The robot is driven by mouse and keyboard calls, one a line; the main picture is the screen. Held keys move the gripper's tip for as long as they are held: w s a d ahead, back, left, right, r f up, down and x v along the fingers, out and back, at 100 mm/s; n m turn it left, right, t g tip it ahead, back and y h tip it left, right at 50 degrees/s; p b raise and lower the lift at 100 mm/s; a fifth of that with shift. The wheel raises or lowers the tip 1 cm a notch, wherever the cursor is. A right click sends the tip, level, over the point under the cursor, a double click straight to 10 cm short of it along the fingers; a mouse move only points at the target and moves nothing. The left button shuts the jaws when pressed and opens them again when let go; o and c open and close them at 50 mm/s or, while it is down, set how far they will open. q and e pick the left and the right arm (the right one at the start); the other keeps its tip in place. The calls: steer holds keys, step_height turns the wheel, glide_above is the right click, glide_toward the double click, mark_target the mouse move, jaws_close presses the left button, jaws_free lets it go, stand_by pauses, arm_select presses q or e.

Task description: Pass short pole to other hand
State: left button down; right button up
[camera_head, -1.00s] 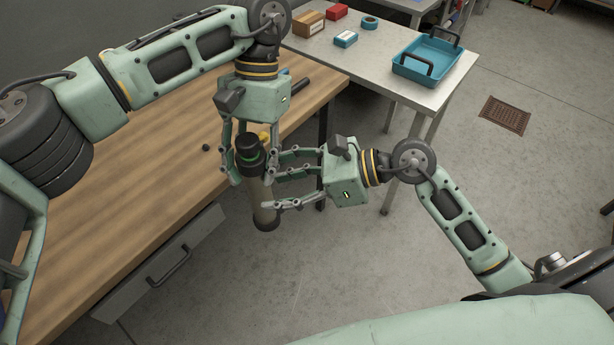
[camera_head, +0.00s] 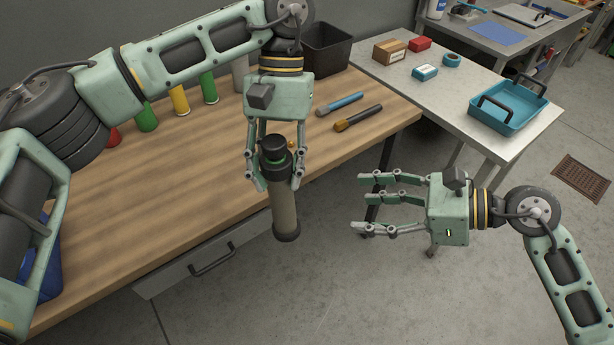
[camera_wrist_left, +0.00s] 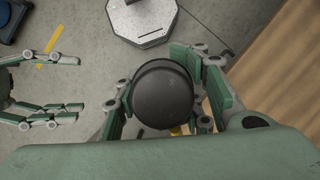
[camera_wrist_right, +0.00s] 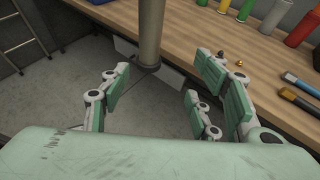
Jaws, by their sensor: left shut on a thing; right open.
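The short pole (camera_head: 284,208) is a beige-grey cylinder with black ends and a black upper part. It hangs upright in front of the table's edge. My left gripper (camera_head: 272,178) is shut around its black upper part. In the left wrist view the pole's round black end (camera_wrist_left: 162,92) sits between the fingers. My right gripper (camera_head: 372,203) is open and empty, to the right of the pole and apart from it, its fingers pointing at it. In the right wrist view the pole (camera_wrist_right: 151,35) stands beyond the open fingers (camera_wrist_right: 155,95).
A grey table (camera_head: 450,100) at right carries a teal tray (camera_head: 507,118) and small boxes. Open floor lies below the grippers.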

arm_select(q)
steer(key=shift+a+r+n, duration=0.5)
steer(key=shift+a, duration=0.25)
steer(key=shift+a+r, duration=0.1)
arm_select(e)
glide_toward(289, 196)
steer(key=w+a+f, duration=0.1)
steer(key=f, duration=0.1)
steer(key=x, duration=1.1)
steer(key=shift+w+a+r, duration=0.1)
steer(key=shift+w+a, duration=0.1)
steer(key=shift+a, duration=0.1)
steer(key=shift+c, duration=0.4)
jaws_close()
arm_select(q)
steer(key=c, duration=1)
jaws_free()
